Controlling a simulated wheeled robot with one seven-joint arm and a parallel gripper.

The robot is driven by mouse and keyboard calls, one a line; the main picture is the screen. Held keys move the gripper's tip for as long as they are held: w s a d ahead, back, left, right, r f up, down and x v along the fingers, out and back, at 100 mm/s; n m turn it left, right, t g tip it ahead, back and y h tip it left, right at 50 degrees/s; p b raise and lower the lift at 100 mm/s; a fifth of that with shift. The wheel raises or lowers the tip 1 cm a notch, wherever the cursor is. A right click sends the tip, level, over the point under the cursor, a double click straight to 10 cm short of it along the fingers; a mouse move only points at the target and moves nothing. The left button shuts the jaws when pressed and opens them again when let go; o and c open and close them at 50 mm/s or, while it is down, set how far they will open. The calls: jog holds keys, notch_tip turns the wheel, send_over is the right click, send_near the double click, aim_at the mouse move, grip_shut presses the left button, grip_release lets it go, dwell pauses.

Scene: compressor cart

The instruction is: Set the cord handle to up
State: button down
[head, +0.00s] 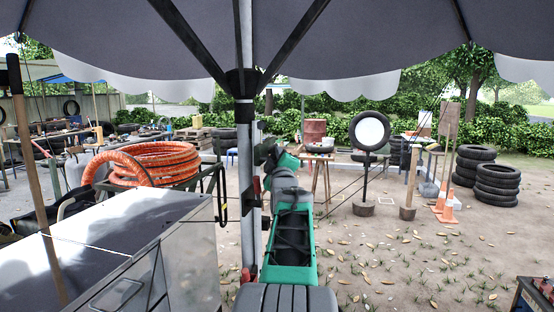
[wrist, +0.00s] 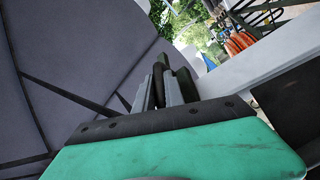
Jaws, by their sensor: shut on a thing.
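My gripper (wrist: 165,88) points away from the camera in the wrist view, its two grey fingers close together. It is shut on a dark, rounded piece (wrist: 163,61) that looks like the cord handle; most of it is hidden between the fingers. In the head view my green and grey arm reaches forward just right of the grey umbrella pole (head: 245,140). The gripper's tips are hard to make out there, beside the pole and behind my arm. Whether the handle stands up or down cannot be told.
The dark umbrella canopy (head: 200,35) and its struts hang overhead. A metal cart box (head: 150,245) and a coiled orange hose (head: 155,165) stand left of the pole. Stacked tyres (head: 497,184) and cones (head: 447,208) stand far right. Open ground lies to the right.

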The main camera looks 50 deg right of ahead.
notch_tip(320, 180, down, 35)
jog(key=b, duration=3.1)
jog(key=shift+d+f, duration=0.1)
jog(key=shift+f, duration=0.05)
jog(key=c, duration=1.5)
grip_release()
jog(key=shift+w, duration=0.1)
jog(key=shift+o, duration=0.2)
jog(key=shift+r, duration=0.35)
jog(key=v, duration=0.8)
